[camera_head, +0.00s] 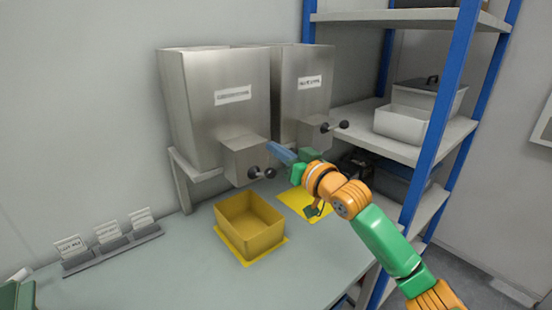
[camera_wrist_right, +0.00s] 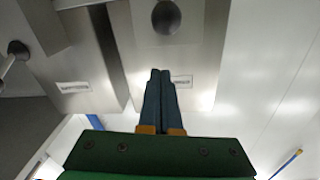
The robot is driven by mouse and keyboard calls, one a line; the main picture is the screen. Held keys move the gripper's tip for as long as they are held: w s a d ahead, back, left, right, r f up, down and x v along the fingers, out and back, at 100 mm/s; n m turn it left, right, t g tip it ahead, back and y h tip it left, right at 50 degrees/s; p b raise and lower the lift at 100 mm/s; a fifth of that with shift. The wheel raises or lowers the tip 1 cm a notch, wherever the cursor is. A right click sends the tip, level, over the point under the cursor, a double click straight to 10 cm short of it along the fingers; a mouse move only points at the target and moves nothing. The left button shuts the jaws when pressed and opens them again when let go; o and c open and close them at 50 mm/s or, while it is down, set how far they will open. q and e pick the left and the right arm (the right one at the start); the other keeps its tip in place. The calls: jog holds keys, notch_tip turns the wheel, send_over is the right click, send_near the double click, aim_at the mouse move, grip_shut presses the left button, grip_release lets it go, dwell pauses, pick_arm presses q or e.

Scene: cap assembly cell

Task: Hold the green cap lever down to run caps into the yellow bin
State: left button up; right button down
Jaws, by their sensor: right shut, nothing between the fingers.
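Two metal cap hoppers stand side by side, a left one (camera_head: 215,105) and a right one (camera_head: 303,85). Each has a lever with black knobs: the left lever (camera_head: 257,174) and the right lever (camera_head: 336,126). I see no green on either lever, and the labels are too small to read. The yellow bin (camera_head: 250,222) stands below the left hopper and looks empty. My right gripper (camera_head: 274,149) is shut and empty, close to the left lever and apparently not touching it. In the right wrist view its blue fingers (camera_wrist_right: 161,75) are together, below a dark knob (camera_wrist_right: 166,17).
A yellow mat (camera_head: 303,204) lies right of the bin, partly behind my right arm. A rack with several cards (camera_head: 110,245) stands at the left of the bench. Blue-posted shelving (camera_head: 425,130) with a pale box (camera_head: 402,125) is at the right. The bench front is clear.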

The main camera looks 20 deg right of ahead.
pick_arm(q)
jog(key=shift+d+r, duration=0.1)
jog(key=shift+r, duration=0.3)
pick_arm(e)
jog(key=shift+s+a+f, duration=0.1)
jog(key=shift+s+f, duration=0.15)
jog(key=shift+f, duration=0.7)
jog(key=shift+s+a+f, duration=0.1)
jog(key=shift+s+f, duration=0.1)
jog(key=shift+f, duration=0.75)
pick_arm(q)
jog(key=shift+f, duration=0.1)
notch_tip(320, 180, down, 24)
jog(key=w+a+b, duration=0.2)
jog(key=b, duration=2.2)
jog(key=shift+w+t, duration=0.25)
jog(key=shift+t, duration=0.05)
pick_arm(e)
notch_tip(320, 180, down, 10)
jog(key=s+m+t+y, duration=0.1)
jog(key=t+y, duration=0.1)
jog(key=t, duration=0.6)
jog(key=shift+d+r+t, duration=0.2)
jog(key=shift+t, duration=0.1)
pick_arm(q)
jog(key=shift+s, duration=0.3)
pick_arm(e)
jog(key=shift+s, duration=0.15)
